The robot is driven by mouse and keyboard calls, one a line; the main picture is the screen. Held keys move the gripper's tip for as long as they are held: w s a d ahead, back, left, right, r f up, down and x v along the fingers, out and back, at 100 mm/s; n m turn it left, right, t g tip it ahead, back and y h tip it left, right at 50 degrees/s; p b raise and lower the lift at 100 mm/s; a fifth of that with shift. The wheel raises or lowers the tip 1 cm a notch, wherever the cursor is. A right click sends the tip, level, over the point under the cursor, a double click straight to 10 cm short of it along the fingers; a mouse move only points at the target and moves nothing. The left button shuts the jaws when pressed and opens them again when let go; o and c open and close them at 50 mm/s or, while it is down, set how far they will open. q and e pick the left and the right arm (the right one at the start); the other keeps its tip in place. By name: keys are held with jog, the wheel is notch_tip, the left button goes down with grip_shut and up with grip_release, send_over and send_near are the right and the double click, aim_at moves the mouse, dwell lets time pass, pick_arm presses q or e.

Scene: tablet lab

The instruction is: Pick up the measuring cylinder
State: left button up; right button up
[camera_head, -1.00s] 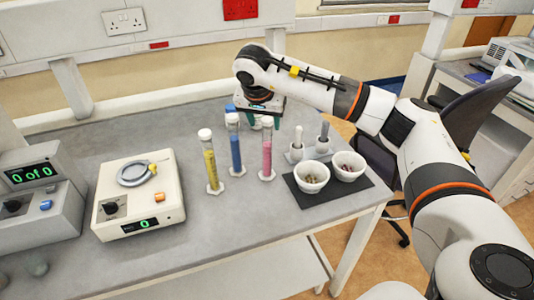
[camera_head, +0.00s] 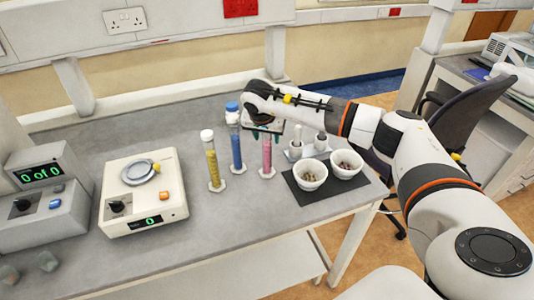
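Three measuring cylinders stand upright on the grey bench: one with yellow contents (camera_head: 212,165), one with blue contents (camera_head: 235,150) and a white and blue top, and one with pink contents (camera_head: 266,160). My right gripper (camera_head: 266,136) points down at the top of the pink cylinder and hides its upper end. Its two teal fingertips show apart, one to each side of the pink cylinder, with a gap wider than the tube. It looks open. Contact with the cylinder cannot be made out. My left gripper is not in view.
A cream balance (camera_head: 145,210) and a grey counter unit (camera_head: 40,215) stand to the left. Two white mortars (camera_head: 310,175) sit on a dark mat (camera_head: 302,197) close right of the pink cylinder, with pestles (camera_head: 320,142) in holders behind. The bench front is clear.

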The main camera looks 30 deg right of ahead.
grip_shut()
